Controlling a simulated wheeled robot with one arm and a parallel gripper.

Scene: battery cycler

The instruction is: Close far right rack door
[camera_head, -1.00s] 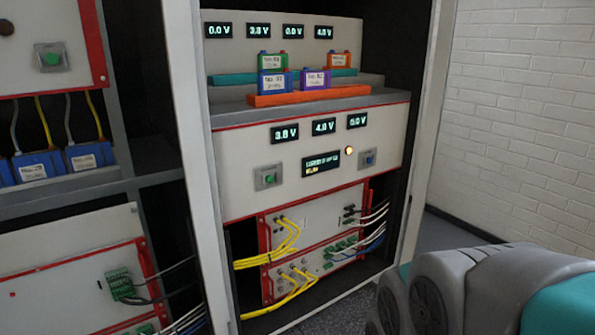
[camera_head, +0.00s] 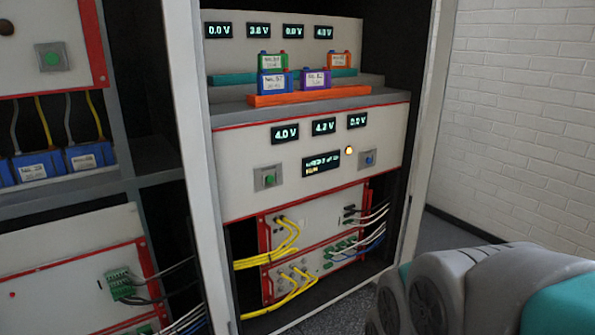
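The far right rack (camera_head: 189,150) stands open at the centre of the view, with its inside fully exposed. A pale upright panel (camera_head: 428,130) runs along its right side. I cannot tell whether this is the rack's side wall or the edge of its swung-open door. No door face covers the rack front. My grey and teal arm shows at the lower right, in front of the rack's right side. My gripper is outside the view.
Inside the rack, several small coloured batteries sit on an orange tray (camera_head: 310,95) and a teal tray behind it. Yellow cables (camera_head: 285,240) hang at the lower unit's front. Another open rack (camera_head: 70,195) stands at left. A white brick wall (camera_head: 520,120) is at right.

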